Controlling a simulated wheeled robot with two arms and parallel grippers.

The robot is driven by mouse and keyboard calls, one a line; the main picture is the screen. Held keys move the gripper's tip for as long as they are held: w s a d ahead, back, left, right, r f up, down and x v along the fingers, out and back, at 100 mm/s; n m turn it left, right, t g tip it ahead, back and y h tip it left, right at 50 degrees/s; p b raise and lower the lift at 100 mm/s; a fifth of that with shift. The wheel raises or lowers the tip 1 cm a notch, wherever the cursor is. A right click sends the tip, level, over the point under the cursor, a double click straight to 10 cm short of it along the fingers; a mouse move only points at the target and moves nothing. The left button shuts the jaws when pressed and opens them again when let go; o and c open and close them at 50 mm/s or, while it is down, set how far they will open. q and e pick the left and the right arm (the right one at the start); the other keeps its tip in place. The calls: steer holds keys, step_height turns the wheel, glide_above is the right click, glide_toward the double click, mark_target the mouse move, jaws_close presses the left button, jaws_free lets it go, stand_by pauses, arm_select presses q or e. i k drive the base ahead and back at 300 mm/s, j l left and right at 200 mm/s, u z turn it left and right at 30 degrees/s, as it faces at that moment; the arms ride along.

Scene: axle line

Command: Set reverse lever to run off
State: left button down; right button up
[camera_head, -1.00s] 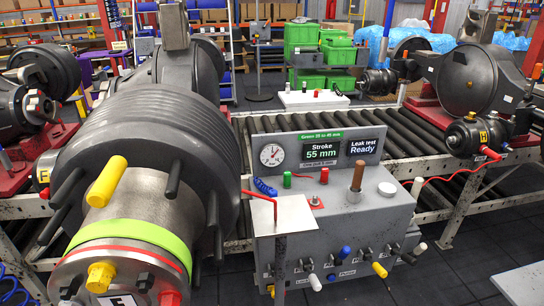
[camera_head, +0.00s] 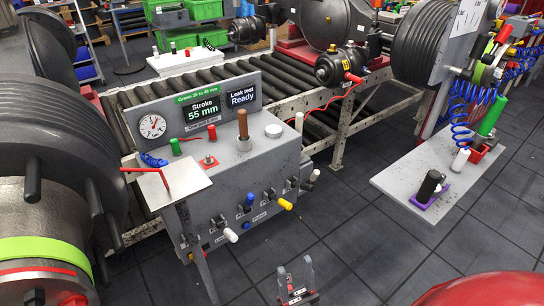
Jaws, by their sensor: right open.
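A grey test console (camera_head: 222,178) stands left of centre. Along its front face are several small levers: one white-tipped (camera_head: 230,235), one blue-tipped (camera_head: 249,200), one yellow-tipped (camera_head: 285,204) and a pale-tipped one (camera_head: 314,176) at the right end. Their labels are too small to read, so I cannot tell which is the reverse lever or its setting. A brown handle (camera_head: 242,124) stands upright on top. My right gripper (camera_head: 296,268) is at the bottom centre, below the levers in the picture and apart from them. It is open and empty. My left gripper is not in view.
A small plate with a red rod (camera_head: 160,178) stands at the console's left front. A large axle hub (camera_head: 50,150) fills the left side. A roller conveyor (camera_head: 205,88) runs behind. A grey shelf (camera_head: 400,186) with bottles is at the right. The floor between is clear.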

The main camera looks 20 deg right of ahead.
mark_target(316, 172)
steer(key=i+l, duration=0.25)
steer(key=l, duration=0.15)
steer(key=i+l+z, duration=0.1)
steer(key=l, duration=0.3)
steer(key=i+l, duration=0.35)
steer(key=l+z, duration=0.05)
